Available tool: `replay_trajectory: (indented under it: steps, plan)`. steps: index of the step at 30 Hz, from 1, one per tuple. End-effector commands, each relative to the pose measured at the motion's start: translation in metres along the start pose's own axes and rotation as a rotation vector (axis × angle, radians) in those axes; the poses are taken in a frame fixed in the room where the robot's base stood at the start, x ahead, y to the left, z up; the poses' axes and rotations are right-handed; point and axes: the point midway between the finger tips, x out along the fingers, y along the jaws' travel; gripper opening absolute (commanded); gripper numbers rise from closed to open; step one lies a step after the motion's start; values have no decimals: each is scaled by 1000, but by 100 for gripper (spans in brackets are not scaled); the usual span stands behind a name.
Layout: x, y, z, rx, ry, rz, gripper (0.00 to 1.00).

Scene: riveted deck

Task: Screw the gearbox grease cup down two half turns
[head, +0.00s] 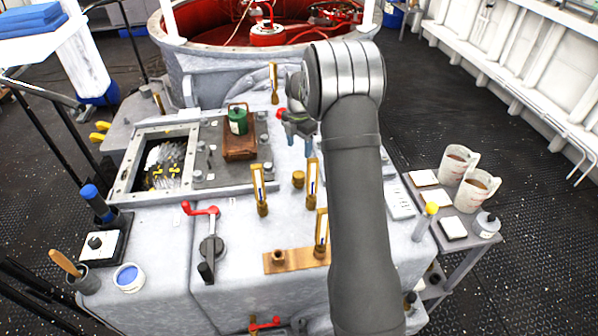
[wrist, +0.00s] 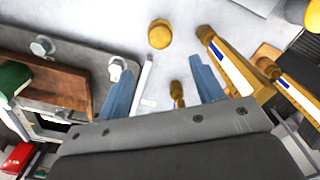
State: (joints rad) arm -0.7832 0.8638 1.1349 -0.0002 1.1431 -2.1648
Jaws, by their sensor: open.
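A short round brass cap, which looks like the grease cup (head: 298,179), stands upright on the pale grey housing in the middle of the head view. It also shows as a round brass top (wrist: 159,34) near the top of the wrist view. My gripper (head: 299,144) is above the housing, behind the cap in the head view, with blue fingers. In the wrist view the gripper (wrist: 160,65) has its fingers wide apart with nothing held. The cap lies beyond the fingertips, not between them. A smaller brass fitting (wrist: 177,93) shows between the fingers, partly hidden by the gripper body.
Upright brass sight gauges (head: 260,189) stand close to the cap. A brass plate (head: 296,259) with a fitting lies nearer the front. A green can (head: 237,119) sits in a brown tray at left, beside an open gear hatch (head: 167,165). A red-handled crank (head: 210,240) stands front left.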

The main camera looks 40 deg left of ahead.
Motion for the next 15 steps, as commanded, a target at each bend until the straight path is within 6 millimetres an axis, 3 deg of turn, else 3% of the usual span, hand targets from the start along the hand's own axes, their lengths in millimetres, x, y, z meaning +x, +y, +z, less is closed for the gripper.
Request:
replay_trajectory:
  steps: [9, 15]
  plan:
    - [72, -1, 0, 1, 1, -2, 61]
    - [104, 0, 0, 2, 0, -1, 61]
